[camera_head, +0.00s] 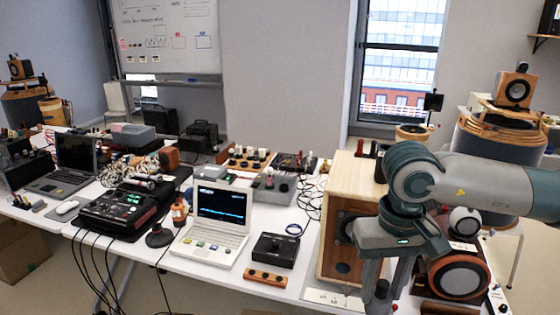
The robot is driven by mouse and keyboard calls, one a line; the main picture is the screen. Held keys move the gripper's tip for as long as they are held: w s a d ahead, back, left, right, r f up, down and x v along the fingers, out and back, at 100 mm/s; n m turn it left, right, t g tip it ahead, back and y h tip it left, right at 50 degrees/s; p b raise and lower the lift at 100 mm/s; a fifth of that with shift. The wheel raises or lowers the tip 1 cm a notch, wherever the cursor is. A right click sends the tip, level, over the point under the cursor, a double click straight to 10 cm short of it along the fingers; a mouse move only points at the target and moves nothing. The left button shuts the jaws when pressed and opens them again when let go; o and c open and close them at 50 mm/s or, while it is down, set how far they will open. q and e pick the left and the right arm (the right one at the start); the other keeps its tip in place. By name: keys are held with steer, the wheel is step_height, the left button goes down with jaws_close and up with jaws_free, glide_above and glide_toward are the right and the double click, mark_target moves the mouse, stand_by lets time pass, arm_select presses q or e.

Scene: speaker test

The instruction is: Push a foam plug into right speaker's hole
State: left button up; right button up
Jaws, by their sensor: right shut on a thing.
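A light wooden speaker cabinet (343,188) stands upright on the table, right of centre. Its darker front has a round driver and a small dark round spot (342,267) low down, which looks like a hole. My right gripper (382,290) hangs down just right of that front. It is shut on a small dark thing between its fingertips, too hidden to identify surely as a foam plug. The gripper and arm hide the cabinet's right side. A smaller wooden speaker (515,91) stands on a round stand at the far right. My left gripper is out of view.
The white table (215,272) carries a white laptop (215,222), a black mixer (128,212), a black box (275,250) and cables. A large orange-ringed driver (459,277) stands close right of my gripper. A wooden block (265,278) lies near the front edge.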

step_height(320, 180, down, 11)
steer(key=s, duration=0.2)
steer(key=shift+s+r, duration=0.15)
steer(key=shift+s, duration=0.05)
